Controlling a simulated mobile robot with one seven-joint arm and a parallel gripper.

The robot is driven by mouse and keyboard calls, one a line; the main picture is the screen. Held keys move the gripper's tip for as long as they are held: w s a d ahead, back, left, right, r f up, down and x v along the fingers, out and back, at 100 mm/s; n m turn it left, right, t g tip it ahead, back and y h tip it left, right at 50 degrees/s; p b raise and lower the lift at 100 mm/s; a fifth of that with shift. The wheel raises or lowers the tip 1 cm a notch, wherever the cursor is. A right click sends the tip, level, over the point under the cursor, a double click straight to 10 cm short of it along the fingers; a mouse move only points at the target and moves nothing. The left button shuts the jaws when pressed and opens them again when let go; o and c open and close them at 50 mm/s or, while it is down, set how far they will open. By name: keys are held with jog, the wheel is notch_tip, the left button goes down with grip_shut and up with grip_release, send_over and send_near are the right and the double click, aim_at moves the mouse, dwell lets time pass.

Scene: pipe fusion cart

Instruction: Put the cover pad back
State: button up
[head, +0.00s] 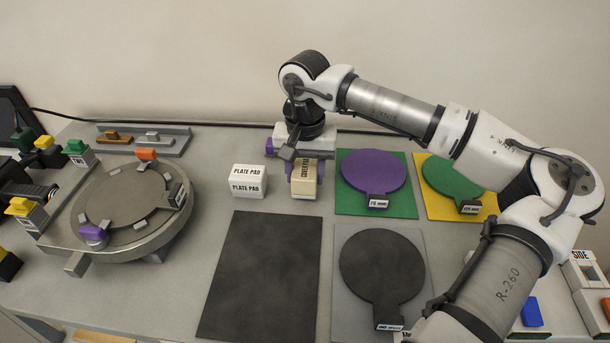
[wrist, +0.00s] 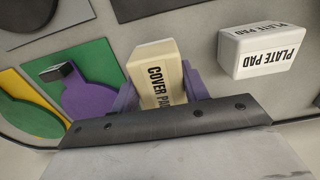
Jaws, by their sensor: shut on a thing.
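The cover pad (head: 304,181) is a cream block with a dark "COVER PAD" label. It stands on the cart top between the plate pad and the green square with the purple disc. My gripper (head: 307,165) reaches down over it, with its purple fingers on either side of the block. The wrist view shows the cover pad (wrist: 157,78) between the two purple fingers, and my gripper (wrist: 158,98) is shut on it. Whether its underside touches the cart top is hard to tell.
The white plate pad (head: 249,181) stands just left of the cover pad. A purple disc (head: 373,171) lies right on a green square. A black mat (head: 262,277) and a dark paddle plate (head: 382,272) lie in front. A round fixture (head: 122,209) stands at left.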

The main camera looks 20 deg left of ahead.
aim_at(305, 168)
jog(key=shift+f, duration=0.95)
jog(key=shift+f, duration=0.1)
jog(key=shift+f, duration=0.15)
jog(key=o, duration=1.1)
jog(key=shift+c, duration=0.2)
jog(key=shift+r, duration=0.2)
notch_tip(305, 168, up, 12)
jog(key=shift+r+b, duration=0.1)
jog(key=shift+b, duration=0.9)
